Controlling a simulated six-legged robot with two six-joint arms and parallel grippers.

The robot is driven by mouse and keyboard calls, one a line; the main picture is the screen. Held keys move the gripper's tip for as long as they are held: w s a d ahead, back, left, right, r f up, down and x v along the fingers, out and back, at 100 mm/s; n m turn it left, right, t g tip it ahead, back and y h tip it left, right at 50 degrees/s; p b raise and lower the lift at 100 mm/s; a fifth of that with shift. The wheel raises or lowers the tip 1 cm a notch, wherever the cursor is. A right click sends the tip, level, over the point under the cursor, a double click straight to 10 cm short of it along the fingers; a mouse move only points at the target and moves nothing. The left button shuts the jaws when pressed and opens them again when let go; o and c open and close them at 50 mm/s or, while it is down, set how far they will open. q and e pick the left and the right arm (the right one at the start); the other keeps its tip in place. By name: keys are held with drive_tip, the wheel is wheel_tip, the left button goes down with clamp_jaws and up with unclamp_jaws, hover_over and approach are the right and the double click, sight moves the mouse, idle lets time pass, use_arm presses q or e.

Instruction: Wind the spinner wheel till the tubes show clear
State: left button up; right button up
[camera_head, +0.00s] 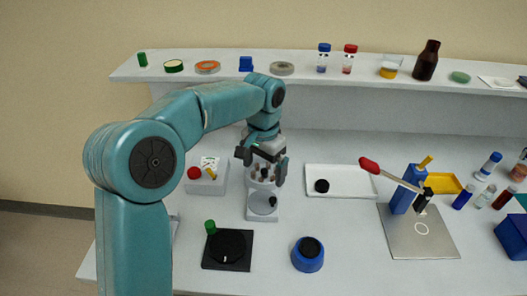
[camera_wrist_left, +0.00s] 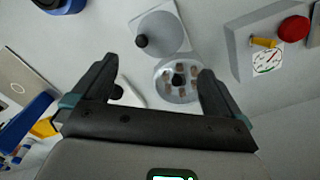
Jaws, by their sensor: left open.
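The spinner is a white stand (camera_head: 255,216). A flat grey wheel (camera_head: 260,206) with a black knob (camera_head: 273,201) is on its near part, and a round holder (camera_wrist_left: 166,94) with several tubes is behind it. In the left wrist view the wheel (camera_wrist_left: 163,28) and knob (camera_wrist_left: 141,41) lie beyond my fingertips. The tubes (camera_wrist_left: 195,77) look brownish there, around a dark hub. My left gripper (camera_head: 262,164) is open and empty, pointing down above the tube holder, apart from the knob. Its fingers partly hide the holder in the head view. My right gripper is not in view.
A grey box with a red button (camera_head: 194,173) and gauge stands left of the spinner. A black plate with a green knob (camera_head: 210,227) and a blue round pot (camera_head: 308,256) are in front. A white tray (camera_head: 350,192) and red-handled lever press (camera_head: 370,165) stand right.

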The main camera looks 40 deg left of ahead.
use_arm(q)
wheel_tip(320, 180, up, 5)
hover_over(263, 201)
drive_tip(key=shift+w+r, duration=0.1)
drive_tip(key=shift+r, duration=0.05)
wheel_tip(263, 201, down, 16)
drive_tip(key=n+p, duration=0.1)
drive_tip(key=n, duration=0.6)
drive_tip(key=n+p, duration=0.1)
drive_tip(key=n, duration=0.2)
drive_tip(key=shift+f+n+p, duration=0.25)
drive_tip(key=shift+n+p, duration=0.05)
drive_tip(key=shift+n, duration=0.1)
drive_tip(key=c, duration=0.8)
